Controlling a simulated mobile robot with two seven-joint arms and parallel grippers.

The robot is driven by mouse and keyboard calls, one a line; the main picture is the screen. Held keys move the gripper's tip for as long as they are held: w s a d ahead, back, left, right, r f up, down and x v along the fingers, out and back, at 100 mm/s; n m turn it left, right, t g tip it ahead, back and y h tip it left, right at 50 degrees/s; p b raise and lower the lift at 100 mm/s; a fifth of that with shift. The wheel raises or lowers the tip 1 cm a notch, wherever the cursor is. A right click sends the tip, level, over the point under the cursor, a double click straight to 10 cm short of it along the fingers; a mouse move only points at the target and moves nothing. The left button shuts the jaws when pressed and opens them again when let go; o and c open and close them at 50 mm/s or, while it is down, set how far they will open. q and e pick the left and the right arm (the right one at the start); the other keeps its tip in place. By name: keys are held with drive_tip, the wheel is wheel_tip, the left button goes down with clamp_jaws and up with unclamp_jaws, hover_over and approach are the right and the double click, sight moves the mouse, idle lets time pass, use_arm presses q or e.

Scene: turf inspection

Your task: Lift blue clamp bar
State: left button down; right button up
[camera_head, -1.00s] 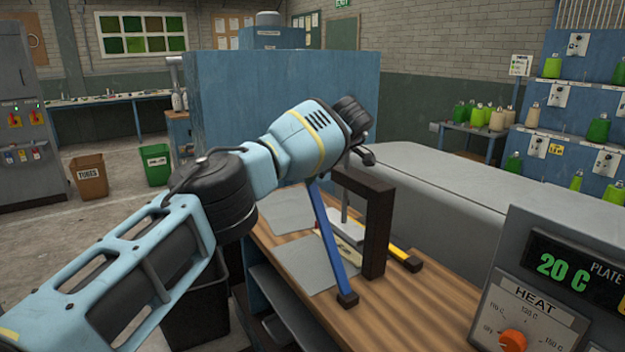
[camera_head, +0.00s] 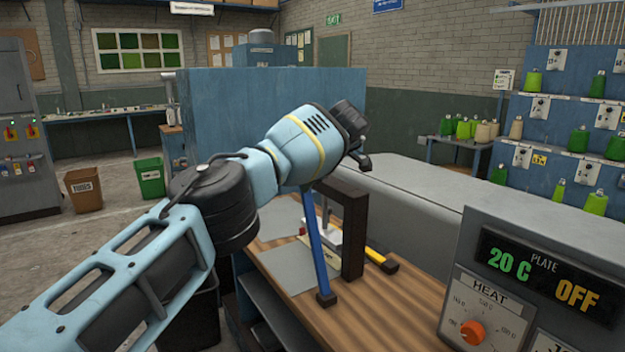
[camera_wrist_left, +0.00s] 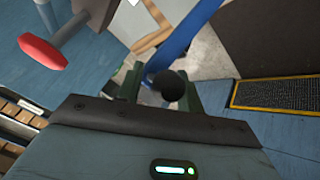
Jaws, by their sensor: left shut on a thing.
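The blue clamp bar (camera_head: 315,250) slants steeply across the dark frame's left side in the head view, its dark end low over the wooden bench. Its upper end is hidden behind my left wrist. In the left wrist view, the blue bar (camera_wrist_left: 185,38) runs down to a round black knob (camera_wrist_left: 170,85) between the green fingers. My left gripper (camera_wrist_left: 165,92) is shut on the bar at this knob. My right gripper is not in view.
Grey sheets (camera_head: 280,218) lie on the wooden bench (camera_head: 375,310). A heat control panel (camera_head: 530,285) is at right. A red handle (camera_wrist_left: 42,53) shows in the left wrist view.

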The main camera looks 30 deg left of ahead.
use_arm(q)
drive_tip(key=shift+d+f, duration=0.2)
drive_tip(key=shift+f, duration=0.15)
drive_tip(key=c, duration=1.1)
unclamp_jaws()
drive_tip(key=shift+r, duration=0.2)
drive_tip(key=shift+s+r, duration=0.1)
drive_tip(key=shift+d+r, duration=0.15)
drive_tip(key=shift+r, duration=0.1)
drive_tip(key=shift+v, duration=3.55)
drive_tip(key=shift+d, duration=0.1)
drive_tip(key=shift+f, duration=0.15)
